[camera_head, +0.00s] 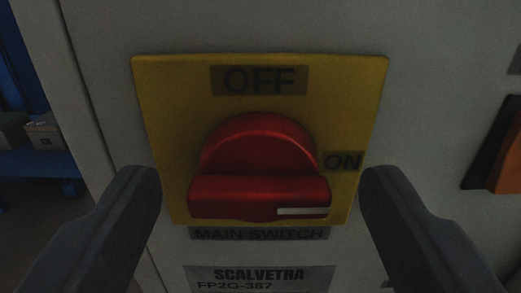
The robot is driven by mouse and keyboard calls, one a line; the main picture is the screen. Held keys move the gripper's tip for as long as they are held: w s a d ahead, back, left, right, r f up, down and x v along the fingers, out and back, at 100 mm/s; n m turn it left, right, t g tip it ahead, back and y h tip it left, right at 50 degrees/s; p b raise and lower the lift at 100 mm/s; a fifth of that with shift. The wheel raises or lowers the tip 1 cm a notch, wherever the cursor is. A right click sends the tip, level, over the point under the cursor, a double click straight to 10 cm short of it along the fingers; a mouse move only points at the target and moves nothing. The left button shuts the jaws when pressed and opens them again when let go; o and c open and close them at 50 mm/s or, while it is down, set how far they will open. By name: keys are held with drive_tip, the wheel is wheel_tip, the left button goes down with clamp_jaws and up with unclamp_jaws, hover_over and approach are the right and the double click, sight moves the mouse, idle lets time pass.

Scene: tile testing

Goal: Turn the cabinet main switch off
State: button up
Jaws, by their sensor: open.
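The red main switch knob (260,196) sits on a yellow plate (165,110) on the grey cabinet front (420,110). Its handle bar lies horizontal, with a white mark at its right end toward the ON label (343,162). The OFF label (259,80) is at the top of the plate. My gripper (260,185) is open, with one dark finger on each side of the knob. The knob is between the fingers in the picture, and a gap shows on both sides. I cannot tell how far the fingertips are from the plate.
A MAIN SWITCH label (259,234) and a SCALVETRA nameplate (259,278) are below the knob. A black and orange part (497,150) sticks out at the right edge. At the far left, beyond the cabinet edge, a blue shelf (50,165) holds boxes.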

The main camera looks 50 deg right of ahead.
drive_tip(key=shift+w+d, duration=0.25)
drive_tip(key=shift+d, duration=0.05)
drive_tip(key=c, duration=1)
